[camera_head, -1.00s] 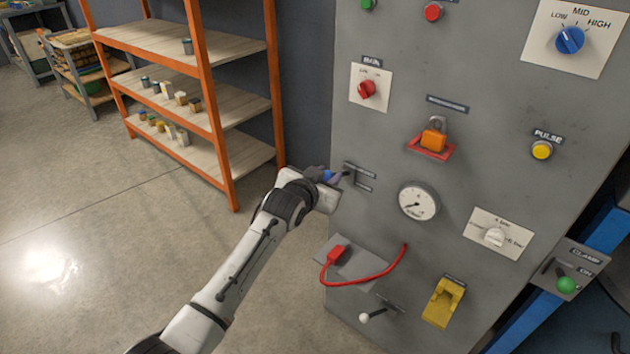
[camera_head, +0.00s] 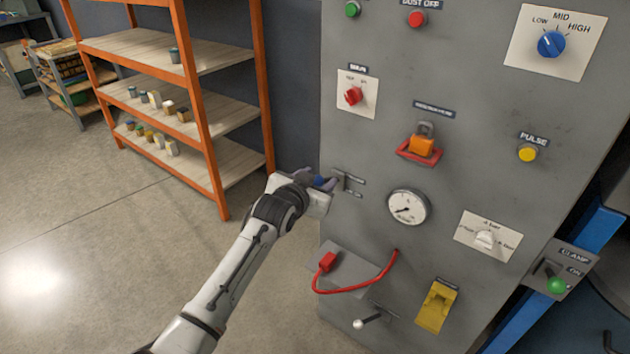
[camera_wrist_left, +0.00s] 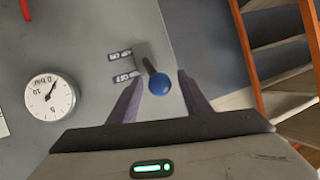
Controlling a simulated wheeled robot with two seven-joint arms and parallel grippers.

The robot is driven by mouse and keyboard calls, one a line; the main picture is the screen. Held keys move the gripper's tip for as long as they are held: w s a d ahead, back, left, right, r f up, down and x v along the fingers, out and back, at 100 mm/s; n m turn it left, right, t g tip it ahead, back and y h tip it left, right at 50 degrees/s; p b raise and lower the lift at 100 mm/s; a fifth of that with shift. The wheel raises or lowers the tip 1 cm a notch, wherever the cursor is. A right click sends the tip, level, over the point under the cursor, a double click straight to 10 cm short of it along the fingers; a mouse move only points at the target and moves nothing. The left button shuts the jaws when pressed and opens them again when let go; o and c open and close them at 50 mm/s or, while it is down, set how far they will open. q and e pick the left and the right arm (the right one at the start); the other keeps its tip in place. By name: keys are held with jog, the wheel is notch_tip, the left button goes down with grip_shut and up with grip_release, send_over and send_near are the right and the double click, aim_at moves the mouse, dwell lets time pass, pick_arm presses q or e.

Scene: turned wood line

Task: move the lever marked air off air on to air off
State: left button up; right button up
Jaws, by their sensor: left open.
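The air lever has a blue ball knob (camera_wrist_left: 159,84) on a short dark stem and a small grey base (camera_wrist_left: 143,55) on the grey panel. Two dark labels beside it read upside down in the left wrist view: an ON label (camera_wrist_left: 120,56) and an OFF label (camera_wrist_left: 127,78). The knob appears nearer the OFF label in that view, but it stands out from the panel, so I cannot tell the lever's exact setting. My left gripper (camera_head: 326,183) is open, its fingers on either side of the knob with gaps visible. The fingers partly hide the lever in the head view. My right gripper is not in view.
A round gauge (camera_head: 408,207) sits right of the lever. Below are a red cable (camera_head: 357,291) and a white-knobbed lever (camera_head: 360,323). A padlocked orange switch (camera_head: 421,147) is above right. An orange-framed shelf (camera_head: 195,110) stands left of the panel.

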pick_arm(q)
jog(key=p+v, duration=0.1)
jog(key=v, duration=0.9)
jog(key=shift+r, duration=0.1)
jog(key=s+a+f+n+g, duration=0.1)
jog(key=s+a+f, duration=0.2)
jog(key=s+f, duration=0.4)
jog(key=s+a+f+n+g+y, duration=0.1)
jog(key=s+a+f, duration=0.2)
jog(key=s+f, duration=0.5)
jog(key=s+a+f+n+g, duration=0.1)
jog(key=s+a+f, duration=0.2)
jog(key=s+f, duration=0.4)
jog(key=s+a+f, duration=0.2)
jog(key=s, duration=0.4)
jog(key=s+a+f+n+g+y, duration=0.1)
jog(key=s+a+f, duration=0.2)
jog(key=s, duration=0.4)
